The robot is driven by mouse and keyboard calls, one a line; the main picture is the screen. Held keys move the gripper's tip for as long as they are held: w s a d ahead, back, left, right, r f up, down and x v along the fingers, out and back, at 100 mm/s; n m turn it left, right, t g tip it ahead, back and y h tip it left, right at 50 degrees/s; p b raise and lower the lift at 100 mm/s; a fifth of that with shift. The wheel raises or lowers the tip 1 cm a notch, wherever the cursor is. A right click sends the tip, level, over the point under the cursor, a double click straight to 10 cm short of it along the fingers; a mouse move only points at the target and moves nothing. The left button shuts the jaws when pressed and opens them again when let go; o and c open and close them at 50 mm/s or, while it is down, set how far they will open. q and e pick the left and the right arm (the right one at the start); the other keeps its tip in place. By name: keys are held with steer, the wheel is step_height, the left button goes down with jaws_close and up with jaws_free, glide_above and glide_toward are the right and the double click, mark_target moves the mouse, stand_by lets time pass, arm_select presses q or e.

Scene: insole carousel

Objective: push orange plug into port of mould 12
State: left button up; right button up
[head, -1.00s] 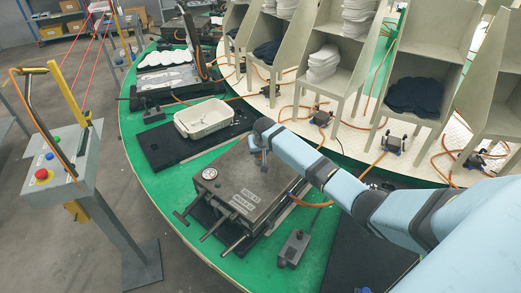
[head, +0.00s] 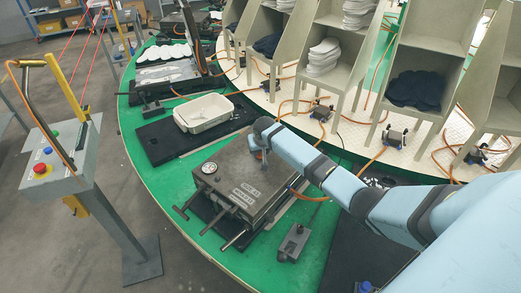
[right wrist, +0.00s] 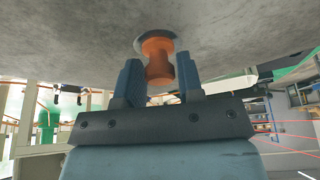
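The mould (head: 232,174) is a grey metal box with a round gauge and labels on top, lying on the green table (head: 183,187). The label print is too small to read surely. My right gripper (head: 262,153) is at its far top edge. My left gripper is out of view.
A white tub (head: 203,113) on a black mat stands behind the mould. A small grey box (head: 294,242) lies in front right. Shelf racks (head: 330,75) with insoles stand behind my arm. A button console (head: 60,160) stands left. Orange hoses cross the carousel.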

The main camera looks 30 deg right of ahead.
steer(key=o, duration=0.4)
steer(key=shift+c, duration=0.2)
steer(key=shift+r, duration=0.15)
steer(key=v, duration=1.3)
steer(key=shift+r+b, duration=0.3)
steer(key=shift+b, duration=0.15)
steer(key=shift+s, duration=0.1)
